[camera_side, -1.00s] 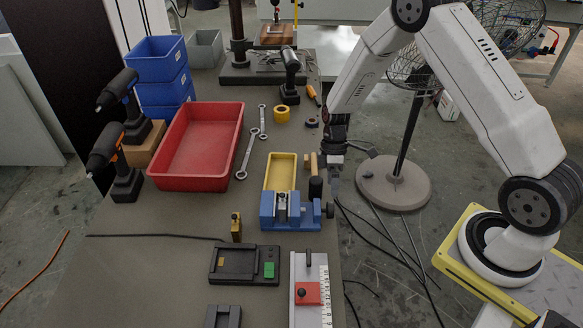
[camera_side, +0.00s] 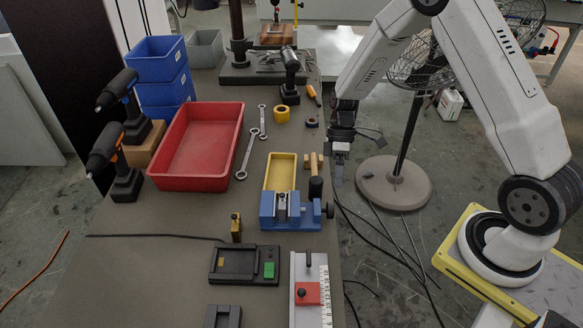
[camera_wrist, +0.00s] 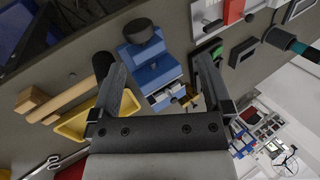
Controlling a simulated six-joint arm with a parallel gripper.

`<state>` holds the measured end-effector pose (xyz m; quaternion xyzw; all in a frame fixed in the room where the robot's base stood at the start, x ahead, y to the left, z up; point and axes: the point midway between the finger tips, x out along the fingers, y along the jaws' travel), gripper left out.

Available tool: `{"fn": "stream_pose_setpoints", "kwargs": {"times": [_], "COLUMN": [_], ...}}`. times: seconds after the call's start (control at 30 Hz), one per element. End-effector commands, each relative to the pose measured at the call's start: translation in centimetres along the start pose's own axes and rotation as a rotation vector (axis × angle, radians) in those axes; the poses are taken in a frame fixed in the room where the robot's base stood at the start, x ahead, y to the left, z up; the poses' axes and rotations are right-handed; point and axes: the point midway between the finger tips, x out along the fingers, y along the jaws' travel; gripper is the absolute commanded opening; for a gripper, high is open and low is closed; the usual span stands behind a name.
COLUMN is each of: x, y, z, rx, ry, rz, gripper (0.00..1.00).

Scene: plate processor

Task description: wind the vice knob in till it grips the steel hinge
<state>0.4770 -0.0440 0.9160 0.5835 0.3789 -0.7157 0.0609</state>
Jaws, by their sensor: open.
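The blue vice (camera_side: 291,213) stands near the right edge of the bench, and it also shows in the wrist view (camera_wrist: 152,73). Its dark round knob (camera_side: 329,210) sticks out on the right side, and in the wrist view the knob (camera_wrist: 140,31) is at the top of the vice. The steel hinge (camera_side: 282,206) appears as a small grey piece at the vice jaws; whether the jaws touch it is too small to tell. My gripper (camera_side: 338,174) is above and beyond the knob, apart from it. In the wrist view its two fingers (camera_wrist: 157,60) are spread and empty.
A yellow tray (camera_side: 267,186) and a wooden mallet (camera_side: 316,184) lie just behind the vice. A red bin (camera_side: 239,122) and wrenches (camera_side: 247,154) are to the left. A black fixture (camera_side: 230,281) and a slide with a red block (camera_side: 307,293) are in front.

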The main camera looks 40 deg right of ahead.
Motion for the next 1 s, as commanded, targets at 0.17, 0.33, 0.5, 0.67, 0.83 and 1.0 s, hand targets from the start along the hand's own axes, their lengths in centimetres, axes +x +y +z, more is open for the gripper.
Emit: {"fn": "stream_pose_setpoints", "kwargs": {"times": [0.17,0.33,0.5,0.67,0.83,1.0], "x": [1.4,2.6,3.5,3.3,2.4,1.4], "y": [-0.9,-2.1,-3.6,-4.3,-3.9,-2.9], "z": [1.7,3.2,4.5,5.1,5.7,6.5], "rx": [0.222,0.498,0.878,1.226,1.539,1.739], "ry": [0.046,0.101,0.170,0.228,0.281,0.316], "rz": [-0.141,-0.326,-0.611,-0.923,-1.271,-1.569], "gripper": [1.00,1.00,1.00,1.00,1.00,1.00]}}
